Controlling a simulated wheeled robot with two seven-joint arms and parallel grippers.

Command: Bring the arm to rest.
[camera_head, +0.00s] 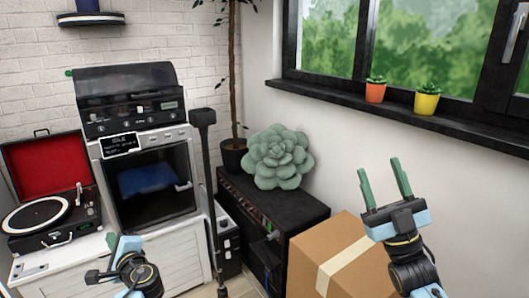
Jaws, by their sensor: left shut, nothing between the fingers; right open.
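My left gripper (122,244) is low at the left of the head view, in front of the white cabinet. Its green fingers are together and hold nothing. My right gripper (385,178) is raised at the right, its two green fingers apart and pointing up. Nothing is between them. In the picture it overlaps the cardboard box and the plain wall behind. Most of both arms lies outside the view.
A cardboard box (313,247) stands left of my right gripper. A black amplifier-like unit (300,211) bears a green succulent-shaped cushion (278,158). A record player (85,212) and a machine with a glass door (153,185) stand left. Potted plants line the windowsill (460,126).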

